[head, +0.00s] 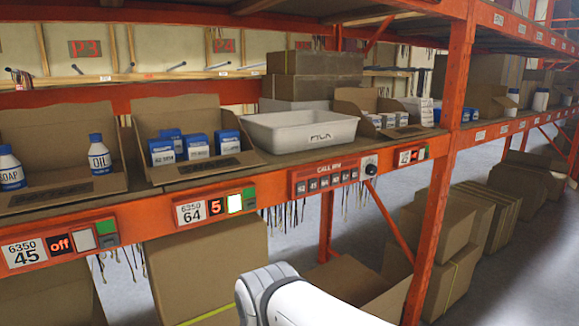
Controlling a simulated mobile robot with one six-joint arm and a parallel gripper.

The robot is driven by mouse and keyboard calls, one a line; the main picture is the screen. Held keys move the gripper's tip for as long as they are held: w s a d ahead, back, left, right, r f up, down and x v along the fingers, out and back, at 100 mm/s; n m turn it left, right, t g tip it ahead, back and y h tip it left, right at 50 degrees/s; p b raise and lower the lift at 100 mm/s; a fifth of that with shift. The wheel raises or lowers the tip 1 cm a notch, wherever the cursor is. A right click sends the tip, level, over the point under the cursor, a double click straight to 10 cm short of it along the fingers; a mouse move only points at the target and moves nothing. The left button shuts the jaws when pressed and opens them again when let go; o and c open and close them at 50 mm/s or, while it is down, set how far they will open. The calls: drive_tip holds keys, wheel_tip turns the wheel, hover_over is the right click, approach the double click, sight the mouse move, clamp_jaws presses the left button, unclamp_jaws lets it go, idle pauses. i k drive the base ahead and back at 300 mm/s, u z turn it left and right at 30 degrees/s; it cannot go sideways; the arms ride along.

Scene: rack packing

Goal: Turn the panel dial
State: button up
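The panel dial (371,170) is a small round knob, dark with a light rim, at the right end of the red "CALL WH" panel (325,178) on the shelf's front beam. The panel also carries a row of small numbered buttons (327,184). A white link of my arm shows at the bottom middle, below and to the left of the dial and apart from it. My gripper is not in view. The dial's exact setting is too small to read.
A white tray (291,146) marked "PICK" stands on the shelf above the panel. Open cartons of blue boxes (198,145) and bottles (99,156) stand to its left. An orange upright (437,195) rises right of the dial. Cardboard boxes (459,225) stand below on the floor.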

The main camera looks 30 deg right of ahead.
sight(371, 169)
drive_tip(key=k, duration=1.15)
drive_tip(key=z, duration=0.85)
drive_tip(key=i, duration=1.55)
drive_tip(key=u, duration=0.35)
